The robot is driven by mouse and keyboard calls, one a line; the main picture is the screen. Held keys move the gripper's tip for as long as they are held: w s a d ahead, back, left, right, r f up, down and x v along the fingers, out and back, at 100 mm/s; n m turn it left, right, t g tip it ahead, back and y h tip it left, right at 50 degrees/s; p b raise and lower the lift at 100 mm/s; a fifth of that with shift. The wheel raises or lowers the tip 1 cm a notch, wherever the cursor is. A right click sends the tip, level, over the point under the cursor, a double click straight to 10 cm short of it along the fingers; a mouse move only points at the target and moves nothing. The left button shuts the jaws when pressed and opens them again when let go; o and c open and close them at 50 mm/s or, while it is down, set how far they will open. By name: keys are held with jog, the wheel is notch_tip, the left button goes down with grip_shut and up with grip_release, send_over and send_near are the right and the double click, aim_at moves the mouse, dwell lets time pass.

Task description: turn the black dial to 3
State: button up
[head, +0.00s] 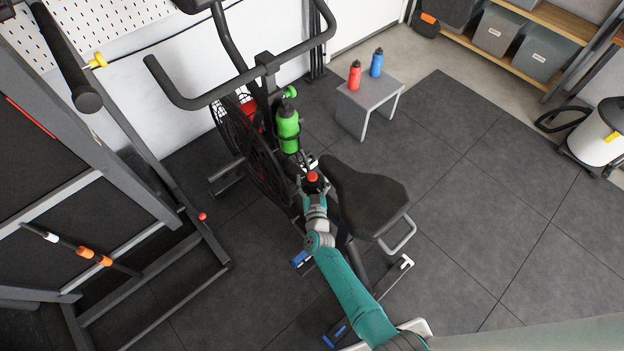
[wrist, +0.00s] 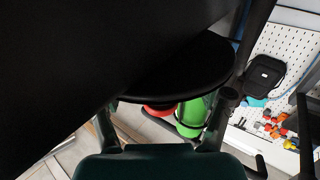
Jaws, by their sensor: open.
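My gripper (head: 307,165) is at the exercise bike (head: 262,62), between the black seat (head: 364,192) and the green bottle (head: 288,128). In the wrist view my gripper (wrist: 163,112) is open, its two fingers apart at left and right. A dark rounded shape (wrist: 178,78) lies just beyond the fingertips, with part of a red object (wrist: 158,107) and the green bottle (wrist: 193,117) behind it. I cannot tell whether this dark shape is the black dial. No dial markings or pointer are readable in either view, and contact cannot be told.
The handlebars (head: 180,96) rise above the bike at left. A dark rack frame (head: 100,130) stands at far left. A small grey table (head: 371,93) holds a red bottle (head: 355,74) and a blue bottle (head: 377,62).

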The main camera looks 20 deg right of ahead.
jog(key=c, duration=1.2)
jog(key=shift+o, duration=0.2)
jog(key=shift+m+h, duration=0.3)
jog(key=shift+h, duration=0.1)
jog(key=m+g+h, duration=0.2)
jog(key=m+h, duration=0.1)
jog(key=h, duration=0.1)
jog(key=shift+a, duration=0.1)
jog(key=shift+m+g+h, duration=1.6)
jog(key=shift+g+h, duration=0.1)
jog(key=shift+h, duration=0.4)
